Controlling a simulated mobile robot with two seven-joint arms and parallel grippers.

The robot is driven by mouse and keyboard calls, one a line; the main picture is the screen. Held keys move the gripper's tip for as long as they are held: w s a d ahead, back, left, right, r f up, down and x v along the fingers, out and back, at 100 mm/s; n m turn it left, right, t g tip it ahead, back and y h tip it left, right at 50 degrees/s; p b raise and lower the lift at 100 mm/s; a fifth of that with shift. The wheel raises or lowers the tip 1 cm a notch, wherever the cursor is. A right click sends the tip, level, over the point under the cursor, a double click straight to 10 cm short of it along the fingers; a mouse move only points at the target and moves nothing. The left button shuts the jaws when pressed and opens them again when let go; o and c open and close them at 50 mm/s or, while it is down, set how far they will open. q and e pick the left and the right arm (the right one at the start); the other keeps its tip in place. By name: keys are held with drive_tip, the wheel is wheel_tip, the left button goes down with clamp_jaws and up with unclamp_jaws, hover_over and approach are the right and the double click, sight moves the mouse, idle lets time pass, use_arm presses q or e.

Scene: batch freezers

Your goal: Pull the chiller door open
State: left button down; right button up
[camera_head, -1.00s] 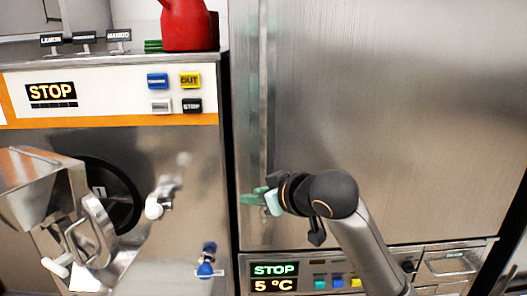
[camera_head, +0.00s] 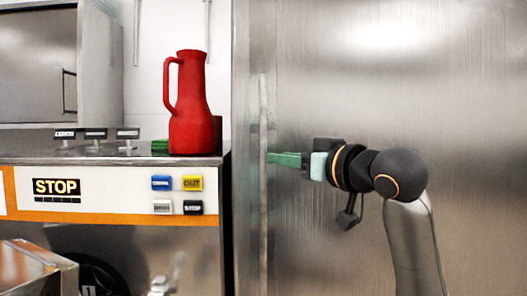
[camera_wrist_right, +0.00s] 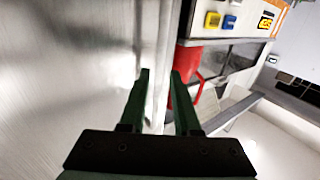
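The chiller door (camera_head: 460,110) is the large brushed-steel panel filling the right of the head view, and it looks shut. Its long vertical handle (camera_head: 263,215) runs near the door's left edge. My right gripper (camera_head: 272,158) points left at the upper part of the handle, with its green fingertips right beside it. In the right wrist view the two green fingers (camera_wrist_right: 160,98) are open and apart. A vertical steel strip, probably the handle, shows in the gap between them. I cannot tell whether they touch it. My left gripper is out of view.
A batch freezer (camera_head: 110,207) with an orange-edged panel reading STOP stands left of the chiller. On its top are a red jug (camera_head: 192,110), a green stack (camera_head: 160,146) and several small label signs. A dark narrow gap separates the two machines.

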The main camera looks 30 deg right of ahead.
sight(263, 155)
drive_tip(key=w+p, duration=0.1)
drive_tip(key=w, duration=0.6)
drive_tip(key=shift+a+p, duration=0.15)
drive_tip(key=shift+p, duration=0.15)
clamp_jaws()
idle(1.0)
